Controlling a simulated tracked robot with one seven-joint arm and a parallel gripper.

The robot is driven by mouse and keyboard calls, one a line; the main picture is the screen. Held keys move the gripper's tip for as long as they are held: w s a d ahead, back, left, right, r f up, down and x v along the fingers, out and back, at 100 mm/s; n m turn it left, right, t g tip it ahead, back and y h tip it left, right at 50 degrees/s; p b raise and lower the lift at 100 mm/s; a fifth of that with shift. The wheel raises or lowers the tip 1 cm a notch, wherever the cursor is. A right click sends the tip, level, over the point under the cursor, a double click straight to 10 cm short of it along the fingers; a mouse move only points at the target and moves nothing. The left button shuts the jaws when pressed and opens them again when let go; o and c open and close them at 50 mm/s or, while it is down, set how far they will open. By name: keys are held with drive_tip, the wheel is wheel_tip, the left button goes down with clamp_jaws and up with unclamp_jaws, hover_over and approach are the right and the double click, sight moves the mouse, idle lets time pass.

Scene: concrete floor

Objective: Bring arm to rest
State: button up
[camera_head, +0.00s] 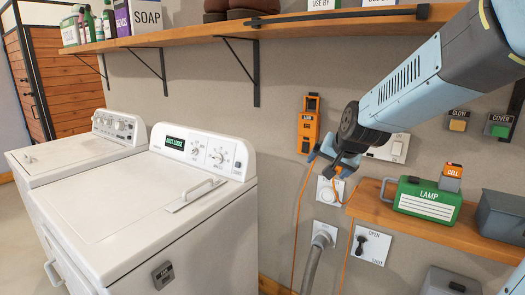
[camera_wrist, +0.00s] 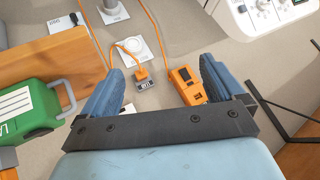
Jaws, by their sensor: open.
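My arm (camera_head: 405,85) reaches in from the upper right in the head view, its pale blue link slanting down to the left. My gripper (camera_head: 333,162) is in front of the wall, right of the orange wall device (camera_head: 308,126). In the wrist view my gripper (camera_wrist: 160,78) has its two blue fingers spread apart, with nothing held between them. Beyond the fingers I see the orange device (camera_wrist: 186,85) and an orange cable's plug end (camera_wrist: 143,78); the gripper looks apart from both.
A wooden shelf (camera_head: 455,232) at right holds a green LAMP box (camera_head: 427,203) and an orange CELL block (camera_head: 452,172). An upper shelf (camera_head: 220,32) runs along the wall. Two white machines (camera_head: 150,220) stand at left. An OPEN/SHUT switch plate (camera_head: 371,246) and grey hose (camera_head: 316,262) are below.

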drive_tip(key=s+d+r+n+g, duration=0.1)
drive_tip(key=s+d+n, duration=0.1)
drive_tip(key=s, duration=1)
drive_tip(key=s+d+r+n+g+h, duration=0.1)
drive_tip(key=s+d+r+n+g, duration=0.1)
drive_tip(key=s, duration=0.9)
drive_tip(key=shift+s+d+n+h, duration=0.3)
drive_tip(key=shift+s+d, duration=0.1)
drive_tip(key=shift+d, duration=0.35)
